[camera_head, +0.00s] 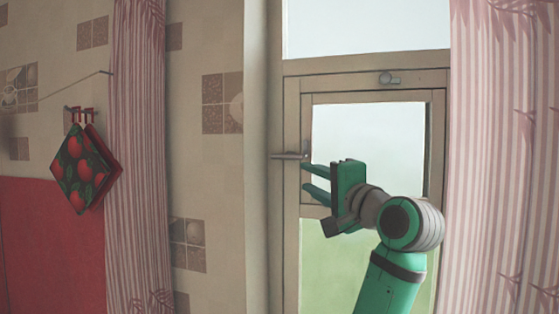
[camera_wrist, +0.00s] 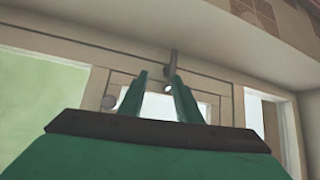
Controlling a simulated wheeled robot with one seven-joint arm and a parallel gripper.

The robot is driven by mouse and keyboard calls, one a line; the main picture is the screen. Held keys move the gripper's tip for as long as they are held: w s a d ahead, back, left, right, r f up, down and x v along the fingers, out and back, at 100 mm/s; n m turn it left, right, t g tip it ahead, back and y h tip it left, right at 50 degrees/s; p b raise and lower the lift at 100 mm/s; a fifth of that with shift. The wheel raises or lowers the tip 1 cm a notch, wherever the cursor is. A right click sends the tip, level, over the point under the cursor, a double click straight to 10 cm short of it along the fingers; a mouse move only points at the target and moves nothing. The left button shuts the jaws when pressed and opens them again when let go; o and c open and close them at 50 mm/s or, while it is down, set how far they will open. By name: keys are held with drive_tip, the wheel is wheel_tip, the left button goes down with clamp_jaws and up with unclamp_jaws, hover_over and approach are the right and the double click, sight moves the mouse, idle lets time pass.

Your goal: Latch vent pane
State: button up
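The vent pane (camera_head: 388,130) is a small glazed pane in a beige wooden frame, in the middle of the window in the head view. It looks nearly flush with the surround; a small gap cannot be ruled out. A grey lever handle (camera_head: 289,155) lies about level at its left edge. In the wrist view the handle (camera_wrist: 174,66) shows just beyond the right fingertip. My gripper (camera_head: 303,177) has two green fingers apart with nothing between them, just below and right of the handle. The fingers also show apart in the wrist view (camera_wrist: 159,77). Contact with the handle cannot be told.
Striped curtains (camera_head: 141,170) hang on both sides. Red pot holders (camera_head: 84,168) hang on the left wall.

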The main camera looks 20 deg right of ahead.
sight(286, 158)
drive_tip(key=shift+y, duration=0.3)
drive_tip(key=w+a+r, duration=0.1)
drive_tip(key=w, duration=0.2)
drive_tip(key=w+a+r, duration=0.1)
drive_tip(key=w, duration=0.2)
drive_tip(key=w+r, duration=0.2)
drive_tip(key=w, duration=0.1)
drive_tip(key=shift+w+a, duration=0.15)
drive_tip(key=shift+a, duration=0.25)
clamp_jaws()
